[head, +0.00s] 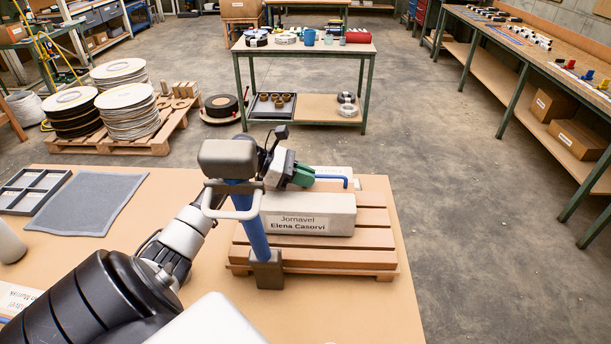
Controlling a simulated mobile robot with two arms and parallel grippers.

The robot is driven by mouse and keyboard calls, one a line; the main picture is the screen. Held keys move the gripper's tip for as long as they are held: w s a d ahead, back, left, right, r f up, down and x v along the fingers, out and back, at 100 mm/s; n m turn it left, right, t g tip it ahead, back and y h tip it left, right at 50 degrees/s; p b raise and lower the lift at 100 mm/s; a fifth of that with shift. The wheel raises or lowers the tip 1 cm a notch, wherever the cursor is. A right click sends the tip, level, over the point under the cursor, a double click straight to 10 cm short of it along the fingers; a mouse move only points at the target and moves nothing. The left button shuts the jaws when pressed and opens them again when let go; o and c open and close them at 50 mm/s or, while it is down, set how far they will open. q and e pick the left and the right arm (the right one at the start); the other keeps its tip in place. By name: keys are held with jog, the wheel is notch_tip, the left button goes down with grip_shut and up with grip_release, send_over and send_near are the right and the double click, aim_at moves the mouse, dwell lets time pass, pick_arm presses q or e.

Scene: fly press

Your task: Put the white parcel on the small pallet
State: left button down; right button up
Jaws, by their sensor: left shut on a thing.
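The white parcel (341,217), a long pale box labelled "Jornavel Elena Casorvi", is over the small wooden pallet (335,257), toward its back. It looks level. I cannot tell whether its underside touches the boards. A blue bar like a carrying handle (333,179) runs along its top. My left gripper (304,177), with green fingers, is at the top middle of the parcel, shut on it at this bar. My right gripper is not in view.
A blue post with a grey head (228,157) and loop handle rises before the pallet's left part. Clear floor lies to the right.

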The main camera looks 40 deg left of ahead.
pick_arm(q)
jog(key=shift+f, duration=0.3)
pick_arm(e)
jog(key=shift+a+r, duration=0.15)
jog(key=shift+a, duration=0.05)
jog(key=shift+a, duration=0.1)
pick_arm(q)
jog(key=c, duration=1.6)
grip_release()
jog(key=shift+f, duration=0.2)
jog(key=o, duration=0.4)
jog(key=shift+r, duration=0.1)
